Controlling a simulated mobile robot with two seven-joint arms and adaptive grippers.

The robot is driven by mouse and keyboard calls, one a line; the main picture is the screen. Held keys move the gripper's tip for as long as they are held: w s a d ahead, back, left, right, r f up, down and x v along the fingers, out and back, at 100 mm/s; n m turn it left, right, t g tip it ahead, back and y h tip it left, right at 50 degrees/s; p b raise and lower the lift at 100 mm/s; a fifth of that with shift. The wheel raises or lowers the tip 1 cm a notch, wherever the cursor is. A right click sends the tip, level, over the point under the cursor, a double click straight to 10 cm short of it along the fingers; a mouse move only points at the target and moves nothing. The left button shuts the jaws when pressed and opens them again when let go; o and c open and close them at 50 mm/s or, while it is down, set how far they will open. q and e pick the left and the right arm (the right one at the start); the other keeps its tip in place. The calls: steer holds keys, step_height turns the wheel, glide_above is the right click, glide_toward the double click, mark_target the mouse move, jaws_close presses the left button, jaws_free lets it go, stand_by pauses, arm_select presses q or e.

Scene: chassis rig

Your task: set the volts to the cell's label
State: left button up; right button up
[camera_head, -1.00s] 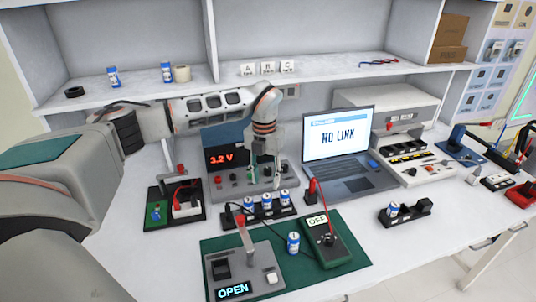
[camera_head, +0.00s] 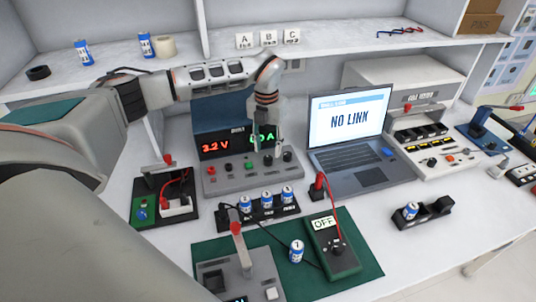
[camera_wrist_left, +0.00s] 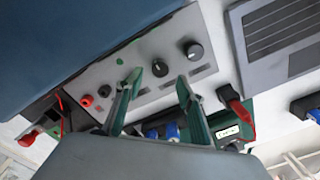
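The bench power supply (camera_head: 240,178) stands left of the laptop, with red digits "3.2 V" (camera_head: 215,146) and a green current reading partly hidden by my arm. Its front has two dark knobs, a left knob (camera_wrist_left: 160,68) and a right knob (camera_wrist_left: 193,50). My left gripper (camera_head: 265,147) points down at the panel. In the wrist view its fingers (camera_wrist_left: 157,78) are apart and empty, with the left knob just beyond and between the tips. Blue-and-white cells stand in a black holder (camera_head: 262,212), and one cell (camera_head: 296,251) stands on the green mat. Their small print is unreadable. My right gripper is out of view.
The laptop (camera_head: 350,140) reads "NO LINK". A green meter (camera_head: 333,246) reads "OFF" on the mat (camera_head: 365,268), beside a grey switch box (camera_head: 240,275). Another cell (camera_head: 411,211) sits in a black cradle at right. Bench space between laptop and cradle is clear.

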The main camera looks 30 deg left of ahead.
mark_target(268, 157)
arm_select(q)
steer(key=shift+w+f, duration=0.1)
steer(key=shift+f, duration=2.05)
jaws_close()
